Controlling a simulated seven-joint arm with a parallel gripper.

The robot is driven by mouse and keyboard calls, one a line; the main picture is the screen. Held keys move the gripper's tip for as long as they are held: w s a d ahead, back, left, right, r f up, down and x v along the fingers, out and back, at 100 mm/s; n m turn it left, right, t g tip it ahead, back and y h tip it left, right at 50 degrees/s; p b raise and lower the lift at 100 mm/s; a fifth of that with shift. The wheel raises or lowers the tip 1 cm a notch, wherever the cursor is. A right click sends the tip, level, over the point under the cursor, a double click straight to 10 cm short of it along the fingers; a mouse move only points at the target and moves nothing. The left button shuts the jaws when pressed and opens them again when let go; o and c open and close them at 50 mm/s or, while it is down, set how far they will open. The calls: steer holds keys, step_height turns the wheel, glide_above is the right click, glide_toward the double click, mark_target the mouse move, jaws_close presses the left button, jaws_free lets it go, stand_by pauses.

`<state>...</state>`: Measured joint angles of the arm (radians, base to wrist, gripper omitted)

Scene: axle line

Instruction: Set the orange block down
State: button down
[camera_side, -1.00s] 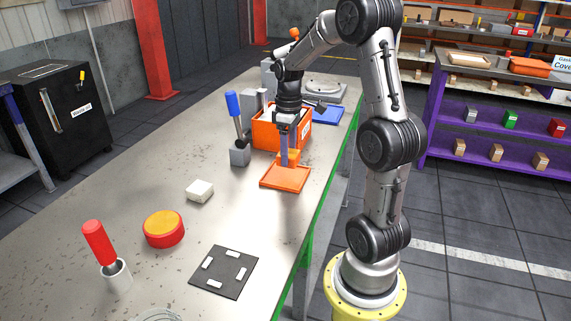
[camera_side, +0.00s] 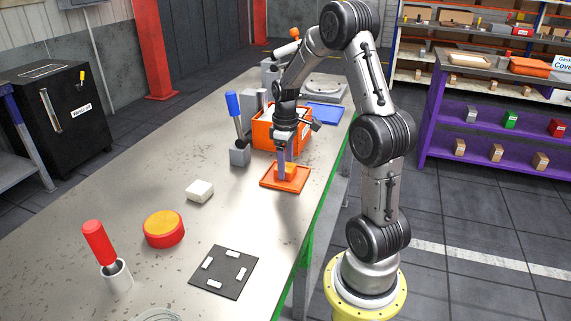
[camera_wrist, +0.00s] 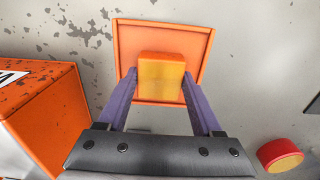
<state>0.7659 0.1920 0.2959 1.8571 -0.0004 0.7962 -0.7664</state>
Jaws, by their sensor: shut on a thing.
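The orange block (camera_wrist: 161,75) is between the two purple fingers of my gripper (camera_wrist: 160,88) in the wrist view. In the side view my gripper (camera_side: 284,168) points down over the orange tray (camera_side: 297,185), and the block (camera_side: 291,169) shows partly behind a finger. The fingers are shut on the block. The block is over the middle of the tray, which also shows in the wrist view (camera_wrist: 130,40). I cannot tell whether its underside touches the tray floor.
An orange bin (camera_side: 262,135) stands just behind the tray, and a blue-handled lever (camera_side: 235,115) is left of it. A white block (camera_side: 199,191), a red-and-orange round button (camera_side: 163,229) and a dark marked mat (camera_side: 222,283) lie nearer. Bare table lies between them.

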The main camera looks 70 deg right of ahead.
steer(key=shift+c, duration=0.2)
jaws_free()
steer(key=shift+r, duration=0.1)
step_height(320, 180, up, 12)
steer(key=a+r+t, duration=0.1)
steer(key=a+r, duration=0.2)
steer(key=a, duration=0.6)
steer(key=s+a+t, duration=0.2)
steer(key=s+a, duration=0.3)
steer(key=a, duration=0.3)
steer(key=s+a+t, duration=0.2)
steer(key=s+a, duration=0.3)
steer(key=a, duration=0.4)
steer(key=shift+s+f+t, duration=0.3)
steer(key=shift+f, duration=0.15)
